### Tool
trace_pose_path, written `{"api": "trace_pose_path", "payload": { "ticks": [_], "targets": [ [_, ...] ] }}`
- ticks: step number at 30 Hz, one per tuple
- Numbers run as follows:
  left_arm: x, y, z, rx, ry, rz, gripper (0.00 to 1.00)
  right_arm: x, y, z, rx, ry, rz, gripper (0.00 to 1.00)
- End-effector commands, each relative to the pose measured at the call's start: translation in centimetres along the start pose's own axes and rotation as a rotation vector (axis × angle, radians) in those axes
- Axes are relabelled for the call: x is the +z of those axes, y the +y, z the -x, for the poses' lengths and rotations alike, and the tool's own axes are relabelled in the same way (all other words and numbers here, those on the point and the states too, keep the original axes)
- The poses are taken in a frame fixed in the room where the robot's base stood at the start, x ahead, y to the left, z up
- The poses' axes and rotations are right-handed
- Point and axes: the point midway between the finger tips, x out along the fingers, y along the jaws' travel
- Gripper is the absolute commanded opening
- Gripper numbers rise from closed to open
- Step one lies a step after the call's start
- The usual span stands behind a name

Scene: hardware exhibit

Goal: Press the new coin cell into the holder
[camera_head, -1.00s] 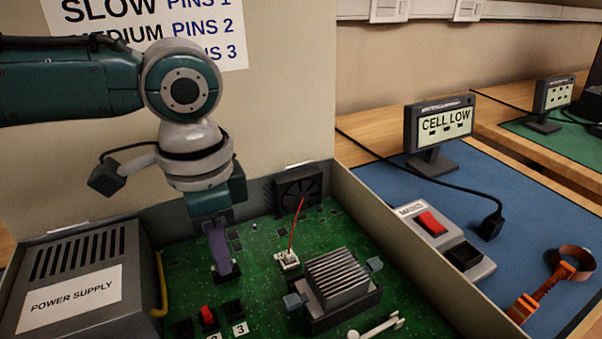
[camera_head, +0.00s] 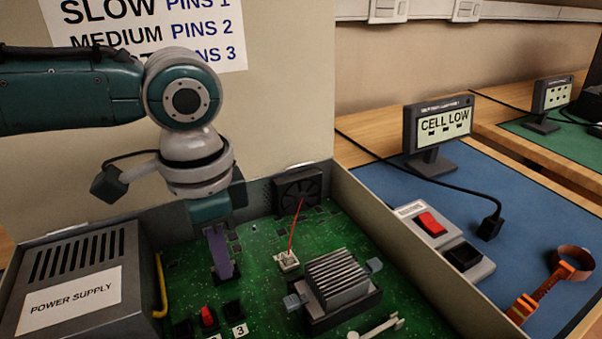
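My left gripper (camera_head: 222,270) points straight down over the green circuit board (camera_head: 262,262) inside the open case. Its purple-grey fingers end low, at or just above the board, at a small dark spot. The fingers and wrist hide what is beneath, so the coin cell and its holder cannot be made out, nor whether the fingers are apart. The display (camera_head: 438,125) on the blue mat reads CELL LOW. My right gripper is not in view.
The power supply (camera_head: 85,285) stands left of the gripper. A finned heatsink (camera_head: 338,280), a fan (camera_head: 298,190) and a white connector with a red wire (camera_head: 288,260) lie to the right. Case walls (camera_head: 400,245) enclose the board. A red switch box (camera_head: 440,232) and an orange strap (camera_head: 550,285) lie outside.

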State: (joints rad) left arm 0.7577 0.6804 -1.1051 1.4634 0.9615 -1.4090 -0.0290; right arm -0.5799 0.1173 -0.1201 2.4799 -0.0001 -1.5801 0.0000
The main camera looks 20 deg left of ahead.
Motion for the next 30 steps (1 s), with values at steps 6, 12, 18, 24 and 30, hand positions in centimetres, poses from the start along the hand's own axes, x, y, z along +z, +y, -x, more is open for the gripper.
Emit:
{"api": "trace_pose_path", "payload": {
  "ticks": [6,12,18,24,30],
  "targets": [
    [0.1,-0.01,-0.21,-0.001,-0.002,0.0,0.0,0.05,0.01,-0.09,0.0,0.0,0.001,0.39],
    [0.14,-0.03,-0.26,-0.002,-0.003,0.0,0.05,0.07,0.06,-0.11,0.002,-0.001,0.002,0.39],
    [0.16,0.03,-0.3,-0.001,-0.004,0.0,0.28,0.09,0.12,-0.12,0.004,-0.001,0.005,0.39],
    [0.15,0.18,-0.31,0.003,-0.005,-0.001,0.39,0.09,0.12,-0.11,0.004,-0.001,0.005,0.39],
    [0.14,0.28,-0.31,0.006,-0.005,-0.003,0.39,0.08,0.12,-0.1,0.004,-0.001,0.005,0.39]
  ]
}}
